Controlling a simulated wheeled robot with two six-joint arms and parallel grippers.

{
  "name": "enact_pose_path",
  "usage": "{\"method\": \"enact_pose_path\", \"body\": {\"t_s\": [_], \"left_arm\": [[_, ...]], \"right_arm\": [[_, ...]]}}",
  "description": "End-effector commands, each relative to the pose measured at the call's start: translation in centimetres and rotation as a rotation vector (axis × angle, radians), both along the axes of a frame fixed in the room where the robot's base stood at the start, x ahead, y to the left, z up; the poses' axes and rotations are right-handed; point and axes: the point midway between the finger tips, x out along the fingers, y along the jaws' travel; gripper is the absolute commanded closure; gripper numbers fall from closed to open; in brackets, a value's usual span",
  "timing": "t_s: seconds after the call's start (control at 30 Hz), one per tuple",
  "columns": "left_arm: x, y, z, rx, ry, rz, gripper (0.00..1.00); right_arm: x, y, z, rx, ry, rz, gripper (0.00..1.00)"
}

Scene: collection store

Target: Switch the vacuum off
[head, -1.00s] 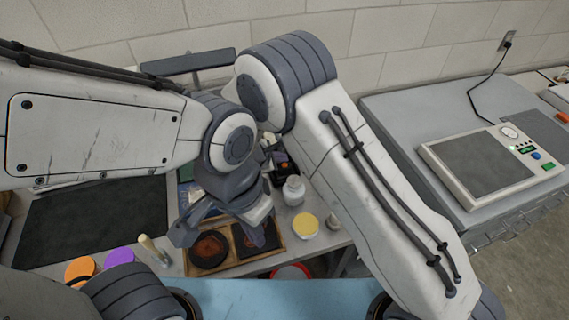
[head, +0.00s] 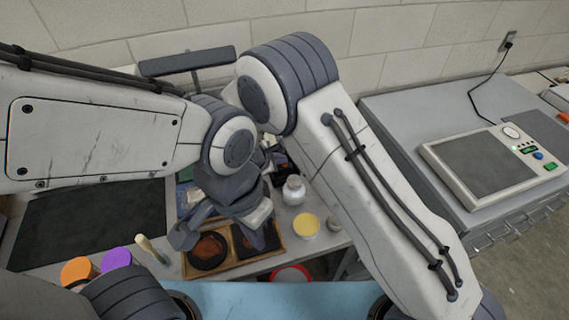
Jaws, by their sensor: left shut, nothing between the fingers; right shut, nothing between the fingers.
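A flat unit with a dark grey plate (head: 485,163) sits on the grey cabinet at the right; I take it for the vacuum unit. Its control panel (head: 528,150) has a round white dial, a small lit green display, a blue knob and a green button. The panel's lettering is too small to read. My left gripper (head: 255,222) is shut and empty over the wooden tray, well left of the unit. My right gripper (head: 272,158) is shut and mostly hidden behind the arms. Neither gripper is near the panel.
A wooden tray (head: 232,268) with dark pieces, a white jar (head: 293,191), a yellow-topped pot (head: 306,226), a brush (head: 152,249) and orange (head: 77,271) and purple (head: 116,259) lids crowd the bench. A black cord (head: 474,95) runs to a wall socket.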

Motion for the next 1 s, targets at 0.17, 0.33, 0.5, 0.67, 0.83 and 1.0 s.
{"method": "enact_pose_path", "body": {"t_s": [0.17, 0.33, 0.5, 0.67, 0.83, 1.0], "left_arm": [[0.0, 0.0, -0.3, 0.0, 0.0, 0.0, 1.0], [0.0, 0.0, -0.5, 0.0, 0.0, 0.0, 1.0], [0.0, 0.0, -0.7, 0.0, 0.0, 0.0, 1.0], [0.0, 0.0, -0.9, 0.0, 0.0, 0.0, 1.0], [0.0, 0.0, -1.1, 0.0, 0.0, 0.0, 1.0], [0.0, 0.0, -1.0, 0.0, 0.0, 0.0, 1.0]], "right_arm": [[0.0, 0.0, -0.2, 0.0, 0.0, 0.0, 1.0], [0.0, 0.0, -0.4, 0.001, 0.001, 0.0, 1.0], [0.0, 0.0, -0.7, 0.001, 0.003, 0.001, 1.0], [-0.1, 0.0, -0.9, 0.001, 0.005, 0.001, 1.0], [-0.1, 0.0, -1.1, 0.001, 0.008, 0.002, 1.0], [-0.1, -0.1, -1.0, 0.0, 0.009, 0.001, 1.0]]}}
